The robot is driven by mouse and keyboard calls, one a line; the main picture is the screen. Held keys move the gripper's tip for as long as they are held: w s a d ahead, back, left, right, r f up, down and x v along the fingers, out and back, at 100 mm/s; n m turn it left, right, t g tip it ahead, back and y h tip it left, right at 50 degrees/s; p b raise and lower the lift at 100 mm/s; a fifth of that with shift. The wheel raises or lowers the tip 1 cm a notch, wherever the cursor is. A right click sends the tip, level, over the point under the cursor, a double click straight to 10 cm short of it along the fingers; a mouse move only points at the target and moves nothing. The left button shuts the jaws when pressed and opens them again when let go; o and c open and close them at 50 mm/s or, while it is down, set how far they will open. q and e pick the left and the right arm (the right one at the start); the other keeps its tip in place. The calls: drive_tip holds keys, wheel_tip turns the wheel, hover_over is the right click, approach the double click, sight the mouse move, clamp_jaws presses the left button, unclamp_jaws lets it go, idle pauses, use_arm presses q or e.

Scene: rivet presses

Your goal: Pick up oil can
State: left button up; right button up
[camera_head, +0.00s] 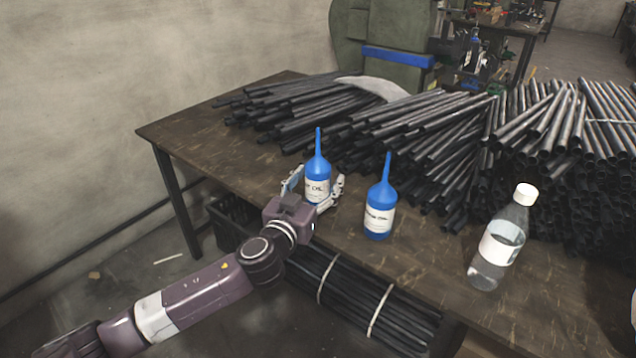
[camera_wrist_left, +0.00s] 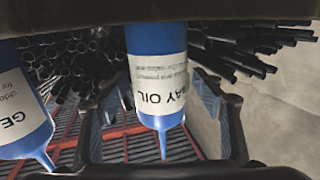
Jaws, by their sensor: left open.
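A blue oil can (camera_head: 317,178) with a white label and a tall thin spout stands upright on the table. My left gripper (camera_head: 315,185) is open, with one finger on each side of this can. In the left wrist view the can (camera_wrist_left: 157,75) appears spout-down between the open fingers, its label partly reading "WAY OIL". Whether the fingers touch it I cannot tell. A second blue oil can (camera_head: 380,205) stands upright to the right, outside the gripper. It also shows at the left of the left wrist view (camera_wrist_left: 22,115), its label starting "GE". My right gripper is not in view.
A clear bottle with a white cap (camera_head: 500,245) stands farther right on the brown table (camera_head: 215,130). Piles of dark metal tubes (camera_head: 420,130) fill the table behind the cans. Strapped tube bundles (camera_head: 350,300) lie below the front edge. A green machine (camera_head: 375,35) stands behind.

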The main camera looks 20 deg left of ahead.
use_arm(q)
drive_tip(key=shift+c, duration=0.3)
drive_tip(key=shift+r, duration=0.1)
drive_tip(key=c, duration=1.4)
